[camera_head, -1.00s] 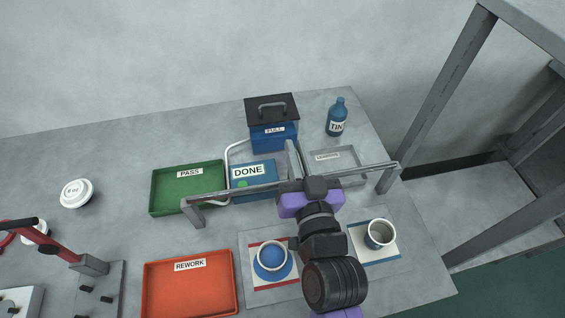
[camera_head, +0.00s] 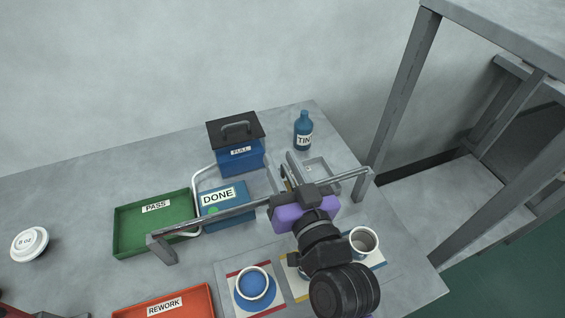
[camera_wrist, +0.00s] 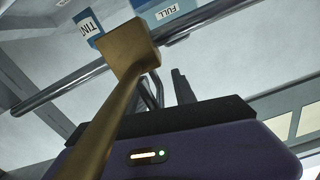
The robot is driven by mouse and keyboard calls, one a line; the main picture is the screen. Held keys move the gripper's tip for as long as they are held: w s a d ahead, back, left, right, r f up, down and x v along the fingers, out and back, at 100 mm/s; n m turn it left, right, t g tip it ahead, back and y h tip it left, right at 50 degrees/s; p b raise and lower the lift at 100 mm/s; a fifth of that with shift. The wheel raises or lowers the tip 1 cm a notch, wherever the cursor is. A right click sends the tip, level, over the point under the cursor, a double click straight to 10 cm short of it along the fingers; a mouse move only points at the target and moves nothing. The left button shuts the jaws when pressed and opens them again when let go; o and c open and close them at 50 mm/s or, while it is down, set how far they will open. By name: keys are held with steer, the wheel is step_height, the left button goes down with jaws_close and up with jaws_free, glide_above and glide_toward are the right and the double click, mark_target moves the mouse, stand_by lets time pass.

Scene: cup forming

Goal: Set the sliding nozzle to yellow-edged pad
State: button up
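A grey rail (camera_head: 220,216) spans the table, with my gripper (camera_head: 293,192) at it, right of its middle. A gold bar with a square block (camera_wrist: 130,48), possibly the sliding nozzle, lies close across the wrist view, in front of my gripper (camera_wrist: 168,88). Its contact with the fingers is unclear, and so is the finger gap. The yellow-edged pad (camera_head: 296,287) lies partly hidden under my arm.
Behind the rail are a blue DONE box (camera_head: 227,209), a FULL box with black lid (camera_head: 236,140), a TINT bottle (camera_head: 303,132) and a grey tray (camera_head: 318,166). A green PASS tray (camera_head: 130,235) and an orange REWORK tray (camera_head: 150,312) are left. A metal frame (camera_head: 405,85) stands right.

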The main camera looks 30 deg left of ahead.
steer(key=shift+b+v, duration=0.55)
steer(key=shift+v, duration=3.35)
steer(key=shift+s, duration=0.1)
